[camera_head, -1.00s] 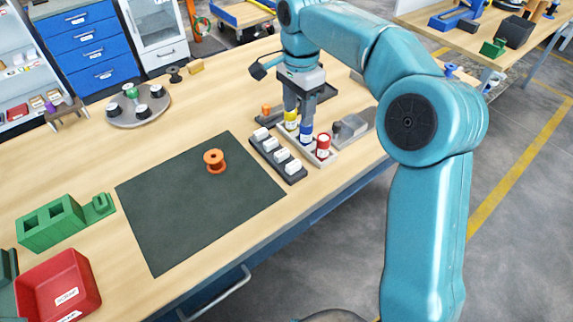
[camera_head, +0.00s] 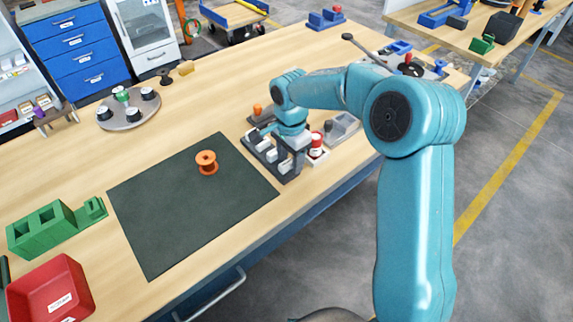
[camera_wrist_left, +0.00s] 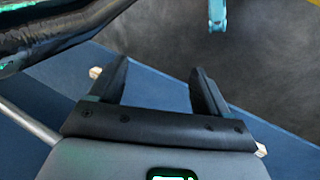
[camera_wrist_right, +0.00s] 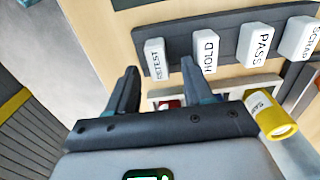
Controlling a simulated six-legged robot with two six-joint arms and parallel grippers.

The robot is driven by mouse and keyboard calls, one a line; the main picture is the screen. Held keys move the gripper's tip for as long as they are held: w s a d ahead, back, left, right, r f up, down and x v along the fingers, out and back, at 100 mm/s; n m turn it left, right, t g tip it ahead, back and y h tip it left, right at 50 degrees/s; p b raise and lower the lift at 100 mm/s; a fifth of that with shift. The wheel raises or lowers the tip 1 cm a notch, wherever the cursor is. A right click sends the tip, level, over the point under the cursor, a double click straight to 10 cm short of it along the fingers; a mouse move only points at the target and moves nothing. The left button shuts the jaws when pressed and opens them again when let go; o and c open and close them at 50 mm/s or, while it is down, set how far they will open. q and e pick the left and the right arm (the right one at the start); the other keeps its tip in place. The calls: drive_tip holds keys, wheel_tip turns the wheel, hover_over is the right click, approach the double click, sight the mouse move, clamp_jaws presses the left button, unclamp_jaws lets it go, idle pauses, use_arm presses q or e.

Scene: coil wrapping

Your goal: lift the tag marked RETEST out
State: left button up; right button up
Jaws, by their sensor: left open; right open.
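The white RETEST tag (camera_wrist_right: 155,58) stands in the end slot of a dark rack (camera_wrist_right: 228,42) in the right wrist view. The HOLD tag (camera_wrist_right: 207,50), PASS tag (camera_wrist_right: 256,43) and SCRAP tag (camera_wrist_right: 300,38) stand in line beside it. My right gripper (camera_wrist_right: 160,67) is open and empty, with its fingertips to either side of the RETEST tag in the picture; I cannot tell if they touch it. In the head view the right gripper (camera_head: 290,166) is over the rack's near end and covers part of it. My left gripper (camera_wrist_left: 157,72) is open and empty.
A dark mat (camera_head: 185,215) with an orange spool (camera_head: 206,162) lies to the left. A green block (camera_head: 42,230) and red bin (camera_head: 50,290) are at the far left.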

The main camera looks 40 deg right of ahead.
sight(290, 160)
drive_tip(key=shift+f, duration=0.15)
clamp_jaws()
drive_tip(key=shift+r, duration=0.65)
wheel_tip(290, 160, up, 19)
drive_tip(key=p, duration=0.1)
drive_tip(key=shift+f, duration=0.15)
